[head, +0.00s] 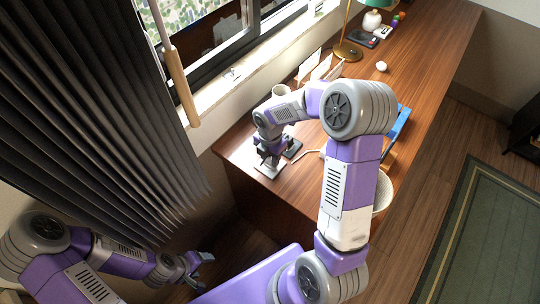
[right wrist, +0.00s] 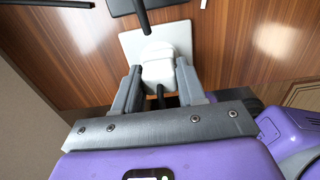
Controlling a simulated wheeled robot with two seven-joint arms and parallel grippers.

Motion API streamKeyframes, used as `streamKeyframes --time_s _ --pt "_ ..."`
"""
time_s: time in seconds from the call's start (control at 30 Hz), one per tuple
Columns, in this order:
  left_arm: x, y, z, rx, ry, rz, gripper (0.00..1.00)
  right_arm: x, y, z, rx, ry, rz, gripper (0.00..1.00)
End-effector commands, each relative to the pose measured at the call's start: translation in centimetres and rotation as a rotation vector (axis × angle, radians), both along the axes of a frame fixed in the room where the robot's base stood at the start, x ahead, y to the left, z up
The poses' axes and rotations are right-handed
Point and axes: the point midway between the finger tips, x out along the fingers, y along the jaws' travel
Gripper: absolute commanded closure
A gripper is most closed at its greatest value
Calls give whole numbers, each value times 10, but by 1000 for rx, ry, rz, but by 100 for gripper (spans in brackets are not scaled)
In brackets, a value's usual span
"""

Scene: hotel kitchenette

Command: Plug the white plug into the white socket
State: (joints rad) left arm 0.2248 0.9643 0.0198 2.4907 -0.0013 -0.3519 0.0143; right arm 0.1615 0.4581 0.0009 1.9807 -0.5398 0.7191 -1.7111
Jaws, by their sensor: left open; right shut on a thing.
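The white plug (right wrist: 160,67) is between the fingers of my right gripper (right wrist: 158,84), which is shut on it; the same gripper (head: 268,158) shows at the desk's near end in the head view. The white socket plate (right wrist: 131,43) lies right behind the plug in the right wrist view, and its pale edge (head: 269,172) shows below the gripper in the head view. The plug overlaps the plate; I cannot tell whether it is seated. My left gripper (head: 203,271) is open and empty, low beside the curtain, away from the desk.
A dark plate (head: 293,148) lies just beside the white one, with a black rod-like piece (right wrist: 142,16) over it in the wrist view. A white cup (head: 282,90), standing cards (head: 321,66) and a lamp (head: 348,48) are farther along the wooden desk (head: 420,65). Its far right is clearer.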

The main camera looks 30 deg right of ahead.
Motion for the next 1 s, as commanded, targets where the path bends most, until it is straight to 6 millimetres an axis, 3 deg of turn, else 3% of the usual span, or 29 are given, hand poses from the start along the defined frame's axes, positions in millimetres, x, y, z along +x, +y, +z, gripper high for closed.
streamKeyframes --time_s 0.3,0.33,0.5,0.8,1.0 --pt "0 0 -4 0 0 0 30 0 0 -7 0 1 0 86" --pt "0 0 -4 0 0 0 30 0 0 -7 0 0 0 55" --pt "0 0 -4 0 0 0 30 0 0 -6 0 1 0 30" --pt "0 0 -3 0 0 0 30 0 0 -4 0 0 0 30" --pt "0 0 9 0 0 0 30 0 0 24 -1 -4 -1 30"
